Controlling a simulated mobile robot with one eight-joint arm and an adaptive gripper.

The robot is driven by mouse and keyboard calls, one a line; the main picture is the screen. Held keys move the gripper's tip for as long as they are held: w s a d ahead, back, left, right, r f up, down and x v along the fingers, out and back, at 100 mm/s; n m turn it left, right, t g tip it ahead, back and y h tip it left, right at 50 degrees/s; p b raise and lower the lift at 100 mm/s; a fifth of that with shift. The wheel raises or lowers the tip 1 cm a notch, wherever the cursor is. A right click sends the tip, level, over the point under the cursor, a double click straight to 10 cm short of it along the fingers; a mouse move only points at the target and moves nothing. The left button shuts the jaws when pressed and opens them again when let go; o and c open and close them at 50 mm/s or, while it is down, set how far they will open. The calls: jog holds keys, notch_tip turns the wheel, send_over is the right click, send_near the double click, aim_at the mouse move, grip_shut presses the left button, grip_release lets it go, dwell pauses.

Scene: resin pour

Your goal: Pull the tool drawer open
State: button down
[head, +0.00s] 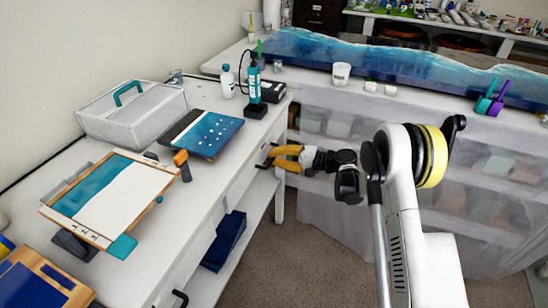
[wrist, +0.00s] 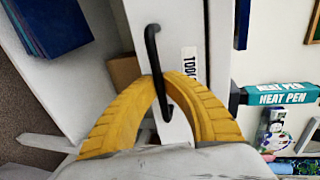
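The tool drawer's white front (wrist: 178,25) shows in the wrist view, with a partly hidden label (wrist: 188,66) beginning "TOO". Its black bar handle (wrist: 152,45) runs between my yellow fingertips. My gripper (wrist: 163,82) is closed around the handle, one finger on each side, with the tips against it. In the head view my gripper (head: 272,158) is at the far end of the white bench's front, at the black handle (head: 264,166). The drawer front looks about flush with the bench, though my fingers hide part of it.
The white bench (head: 150,255) carries a toolbox (head: 130,112), a blue panel (head: 205,133), a framed board (head: 105,205) and a heat pen (head: 254,85). Another black handle (head: 180,298) is nearer. A blue box (head: 225,240) sits on the lower shelf. Carpet (head: 275,265) is clear.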

jog(key=f+v, duration=0.2)
jog(key=v, duration=0.9)
jog(key=d+f+v, duration=0.1)
jog(key=f+v, duration=0.1)
jog(key=v, duration=0.9)
jog(key=shift+s+d+f, duration=0.2)
jog(key=shift+d+f, duration=0.05)
jog(key=shift+d, duration=0.05)
jog(key=c, duration=1.5)
grip_release()
jog(key=v, duration=1.2)
jog(key=shift+f, duration=0.1)
